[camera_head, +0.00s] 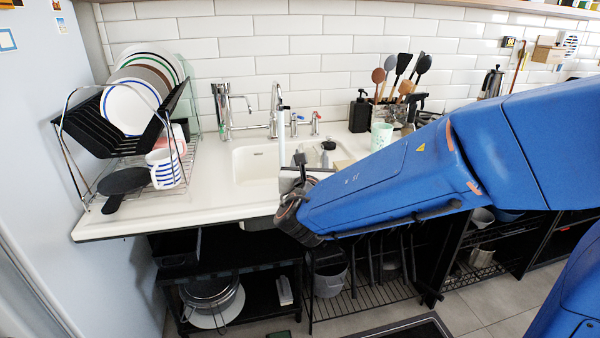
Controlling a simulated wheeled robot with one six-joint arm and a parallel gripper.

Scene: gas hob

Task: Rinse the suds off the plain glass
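My gripper (302,168) is over the front part of the white sink (250,165), at the end of my blue arm. Its fingers are small and partly hidden by the wrist, so I cannot tell whether they are open or shut, or hold anything. I cannot make out the plain glass with certainty; something pale and greyish shows in the basin just beyond the gripper, too small to identify. The chrome tap (276,105) stands behind the basin.
A pale green cup (381,136), a soap dispenser (360,112) and utensils (403,68) stand right of the sink. The counter (205,195) left of the basin is clear.

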